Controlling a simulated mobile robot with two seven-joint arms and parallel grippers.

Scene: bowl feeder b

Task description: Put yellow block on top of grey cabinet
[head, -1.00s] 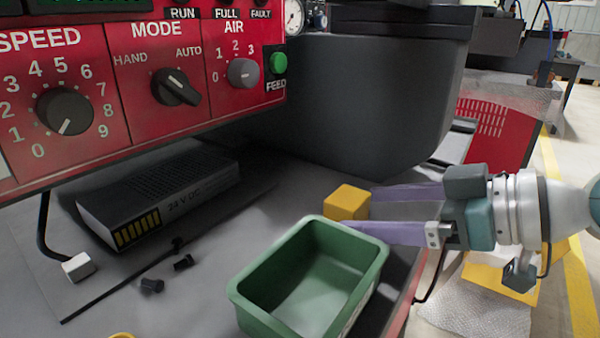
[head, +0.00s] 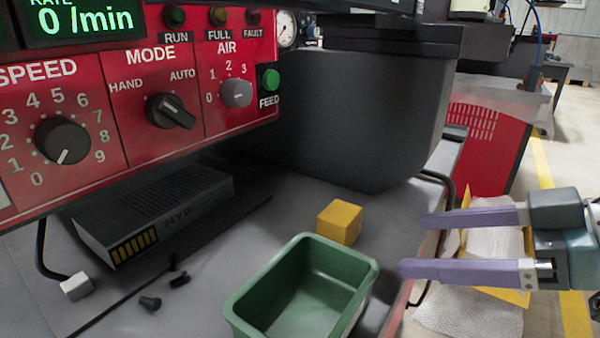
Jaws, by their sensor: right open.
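The yellow block (head: 339,222) sits on the grey worktop, just behind the green tray (head: 240,312) and in front of the dark bowl housing. My right gripper (head: 411,244) is open and empty. Its two purple fingers point left, to the right of the block and apart from it, over the worktop's right edge. My left gripper is not in view. I cannot tell for certain which thing is the grey cabinet.
A red control panel (head: 130,98) with knobs hangs at the left. A dark 24 V power box (head: 150,208) lies under it. Small black parts (head: 150,303) and a white cube (head: 76,286) lie on the worktop. The dark housing (head: 350,110) stands behind the block.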

